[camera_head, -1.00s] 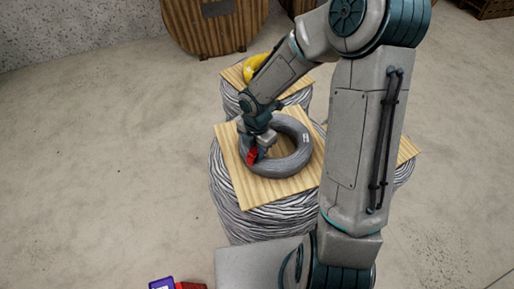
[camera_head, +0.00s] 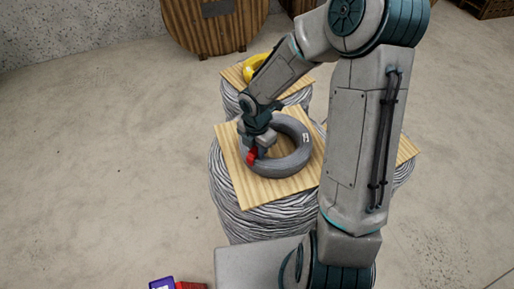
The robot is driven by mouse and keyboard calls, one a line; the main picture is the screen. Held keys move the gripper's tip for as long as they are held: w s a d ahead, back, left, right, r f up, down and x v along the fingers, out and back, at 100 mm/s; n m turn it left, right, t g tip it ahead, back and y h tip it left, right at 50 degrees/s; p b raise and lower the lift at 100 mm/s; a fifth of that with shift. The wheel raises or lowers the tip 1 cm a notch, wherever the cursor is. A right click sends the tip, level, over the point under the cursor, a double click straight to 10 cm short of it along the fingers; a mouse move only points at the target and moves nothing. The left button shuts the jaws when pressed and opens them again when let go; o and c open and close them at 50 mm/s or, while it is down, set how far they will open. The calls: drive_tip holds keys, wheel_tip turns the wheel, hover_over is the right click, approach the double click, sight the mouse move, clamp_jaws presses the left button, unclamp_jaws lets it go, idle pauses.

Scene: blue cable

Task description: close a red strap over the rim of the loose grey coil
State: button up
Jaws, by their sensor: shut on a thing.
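The grey coil (camera_head: 290,165) lies flat on a wooden board (camera_head: 262,196) on top of a large wrapped drum. A white label shows on its right side. My gripper (camera_head: 256,152) points down at the left side of the coil's rim. It is shut on a red strap (camera_head: 251,158), which shows below and left of the fingers, against the rim. The fingertips are small and partly hidden by the wrist. I cannot tell whether the strap goes around the rim or only touches it.
Behind stands another wrapped drum with a board and a yellow coil (camera_head: 250,66). A board corner (camera_head: 406,150) shows right of my arm. A purple box (camera_head: 161,284) and a red thing (camera_head: 192,286) are at the bottom edge. Large wooden reels (camera_head: 190,30) stand at the back.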

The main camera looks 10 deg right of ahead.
drive_tip(key=shift+f, duration=0.25)
idle(0.4)
drive_tip(key=o, duration=1.2)
drive_tip(key=shift+c, duration=0.2)
wheel_tip(320, 180, up, 5)
drive_tip(key=p, duration=0.4)
drive_tip(key=shift+p, duration=0.35)
drive_tip(key=shift+r, duration=1)
